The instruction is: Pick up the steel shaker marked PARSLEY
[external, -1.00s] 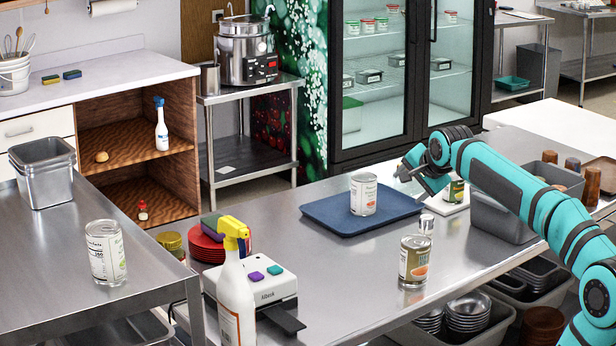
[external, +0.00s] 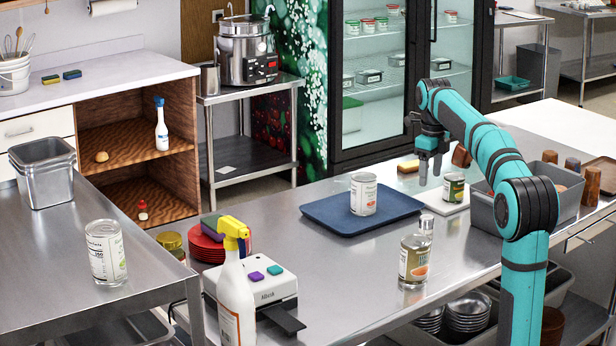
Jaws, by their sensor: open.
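No PARSLEY marking is readable, and I cannot tell which item is the steel shaker. A small green-labelled can (external: 453,188) stands upright on a white board (external: 432,202). My gripper (external: 430,180) is open and empty, fingers pointing down, in front of the fridge in the picture. Its fingertips show just left of the green can, apparently above the board. A white-labelled can (external: 363,194) stands on a blue tray (external: 325,213).
A grey bin (external: 488,212) and several brown cups (external: 592,186) are right of the board. The counter between tray and bottle is clear.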

